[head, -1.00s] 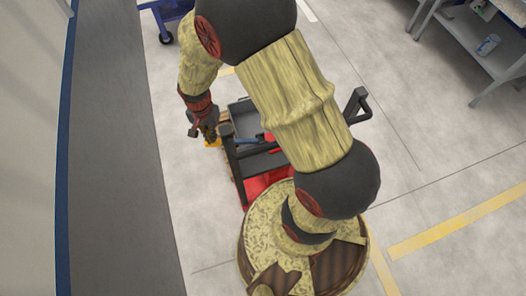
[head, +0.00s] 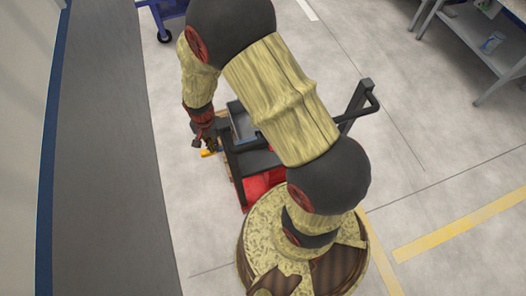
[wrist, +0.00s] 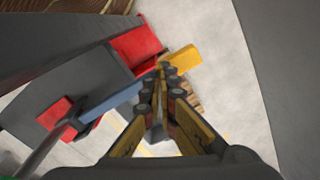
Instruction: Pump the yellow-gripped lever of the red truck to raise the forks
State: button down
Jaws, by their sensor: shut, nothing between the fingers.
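The red truck (head: 262,186) stands on the floor, partly hidden under my arm in the head view; its red body (wrist: 138,47) also shows in the wrist view. Its lever is a blue bar (wrist: 114,97) ending in a yellow grip (wrist: 184,60). The grip (head: 208,153) sticks out at the truck's left in the head view. My gripper (head: 203,143) is beside the grip. In the wrist view my gripper (wrist: 163,78) is shut and empty, its tips overlapping the inner end of the grip; I cannot tell whether they touch. The forks cannot be made out.
A dark handle frame (head: 358,105) rises at the truck's right. A grey strip (head: 105,190) and a wall (head: 25,120) run along the left. A blue wheeled cart (head: 163,15) is at the top, a workbench (head: 475,40) at upper right.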

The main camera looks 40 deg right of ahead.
jog(key=shift+f, duration=0.7)
notch_tip(320, 180, up, 13)
jog(key=p, duration=1)
notch_tip(320, 180, down, 13)
jog(key=b, duration=0.8)
jog(key=shift+f, duration=0.1)
notch_tip(320, 180, up, 14)
jog(key=p, duration=1)
jog(key=shift+f, duration=0.25)
